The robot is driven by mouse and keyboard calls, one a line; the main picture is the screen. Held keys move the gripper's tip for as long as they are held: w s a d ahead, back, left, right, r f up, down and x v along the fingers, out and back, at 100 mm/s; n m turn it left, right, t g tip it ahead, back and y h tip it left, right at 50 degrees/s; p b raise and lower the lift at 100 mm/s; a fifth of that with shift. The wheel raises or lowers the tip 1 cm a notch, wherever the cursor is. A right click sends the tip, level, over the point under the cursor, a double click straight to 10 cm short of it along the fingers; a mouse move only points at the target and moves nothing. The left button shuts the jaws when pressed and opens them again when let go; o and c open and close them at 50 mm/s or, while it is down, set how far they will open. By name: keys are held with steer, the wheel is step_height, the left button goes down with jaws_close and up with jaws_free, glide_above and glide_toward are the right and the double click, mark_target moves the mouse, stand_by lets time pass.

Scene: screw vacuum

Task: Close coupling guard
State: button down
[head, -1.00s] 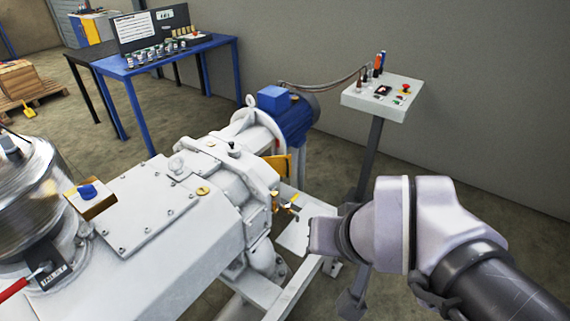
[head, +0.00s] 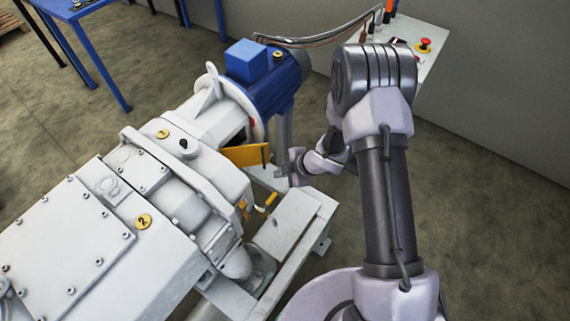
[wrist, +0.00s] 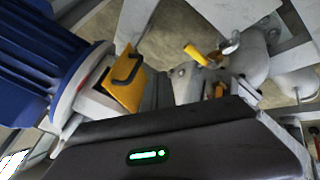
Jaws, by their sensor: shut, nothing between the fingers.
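The coupling guard is a yellow panel (head: 247,155) with a dark handle on its outer end. It sticks out from the side of the machine between the blue motor (head: 265,75) and the white housing (head: 190,190). In the wrist view the guard (wrist: 122,85) is left of centre, with its dark handle toward me. My gripper (head: 288,166) is shut and empty, just right of the guard's handle end in the head view. A small gap seems to lie between them; contact is not clear. In the wrist view, my dark gripper body (wrist: 150,145) fills the bottom.
Yellow valve handles (head: 270,202) stick out below the guard. A white base frame (head: 295,230) runs under the machine. A control box (head: 425,60) with a red button stands behind my arm. The floor to the right is clear.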

steer(key=w+a+f+b, duration=0.2)
steer(key=w+a+f, duration=0.1)
steer(key=w+f, duration=0.1)
steer(key=shift+w+a, duration=0.3)
steer(key=shift+w, duration=0.6)
